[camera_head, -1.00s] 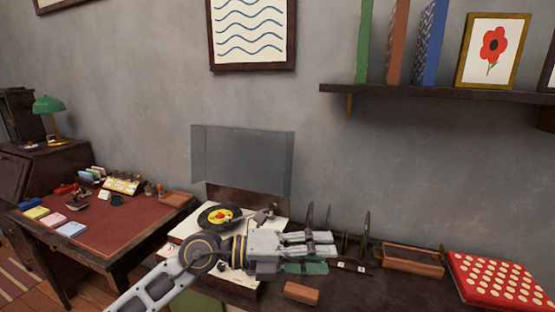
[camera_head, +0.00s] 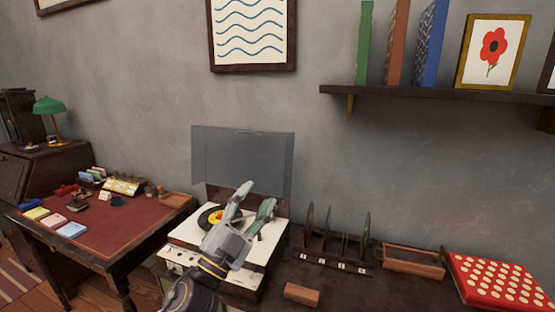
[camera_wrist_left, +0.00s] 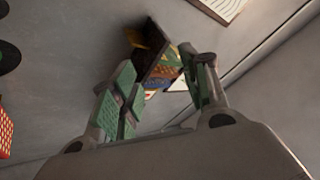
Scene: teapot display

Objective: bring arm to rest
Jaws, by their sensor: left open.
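My left gripper (camera_head: 252,208) is in front of and partly over the record player (camera_head: 272,243) in the head view. Its two fingers point up and away, spread apart, with nothing between them. A black record with a yellow and red label (camera_head: 210,217) lies on the player, partly hidden behind the gripper. In the left wrist view the open fingers (camera_wrist_left: 165,95) frame the wall, and the shelf with its books (camera_wrist_left: 160,68) shows between and beyond them. My right gripper is in neither view.
A record rack (camera_head: 330,262) with several upright discs stands right of the player. A wooden tray (camera_head: 412,272), a red dotted box (camera_head: 500,283) and a brown block (camera_head: 301,294) sit on the dark table. The player's clear lid (camera_head: 243,160) stands raised. A red-topped desk (camera_head: 115,225) is at left.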

